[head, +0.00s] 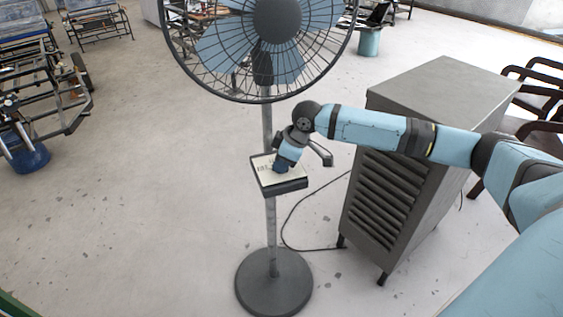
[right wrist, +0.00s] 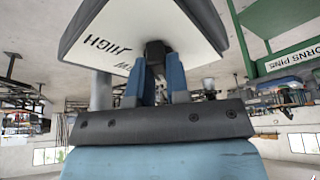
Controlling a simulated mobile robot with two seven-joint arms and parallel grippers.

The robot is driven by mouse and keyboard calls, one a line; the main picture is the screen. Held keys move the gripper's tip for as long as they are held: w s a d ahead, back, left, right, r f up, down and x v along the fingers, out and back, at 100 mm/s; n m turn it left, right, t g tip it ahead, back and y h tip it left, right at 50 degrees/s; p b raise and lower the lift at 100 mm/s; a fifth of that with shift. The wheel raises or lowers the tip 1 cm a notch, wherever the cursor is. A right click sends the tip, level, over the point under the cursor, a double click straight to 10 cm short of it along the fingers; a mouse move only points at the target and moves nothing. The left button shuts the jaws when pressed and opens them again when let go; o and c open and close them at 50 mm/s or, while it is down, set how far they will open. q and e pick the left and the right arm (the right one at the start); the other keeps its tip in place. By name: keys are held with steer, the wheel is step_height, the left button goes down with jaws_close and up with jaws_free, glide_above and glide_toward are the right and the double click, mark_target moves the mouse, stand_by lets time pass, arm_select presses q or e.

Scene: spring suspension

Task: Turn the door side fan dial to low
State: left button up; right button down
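The standing fan (head: 277,18) has a control box (head: 284,189) on its pole, with a pale printed top face. My right gripper (head: 281,168) reaches this face from above in the head view and covers part of it. In the right wrist view, the dark fan dial (right wrist: 157,53) sits on the pale panel (right wrist: 120,30) between the two blue fingertips (right wrist: 157,70). The fingers appear closed on its sides. The word HIGH shows upside down left of the dial, with part of another word closer in. The dial's pointer direction is hidden. My left gripper is not in view.
A grey louvered cabinet (head: 440,90) stands to the right, under my right forearm. A black cable (head: 286,225) curves over the floor from it. The fan's round base (head: 273,285) is below. The floor to the left is clear as far as a metal frame cart (head: 45,90).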

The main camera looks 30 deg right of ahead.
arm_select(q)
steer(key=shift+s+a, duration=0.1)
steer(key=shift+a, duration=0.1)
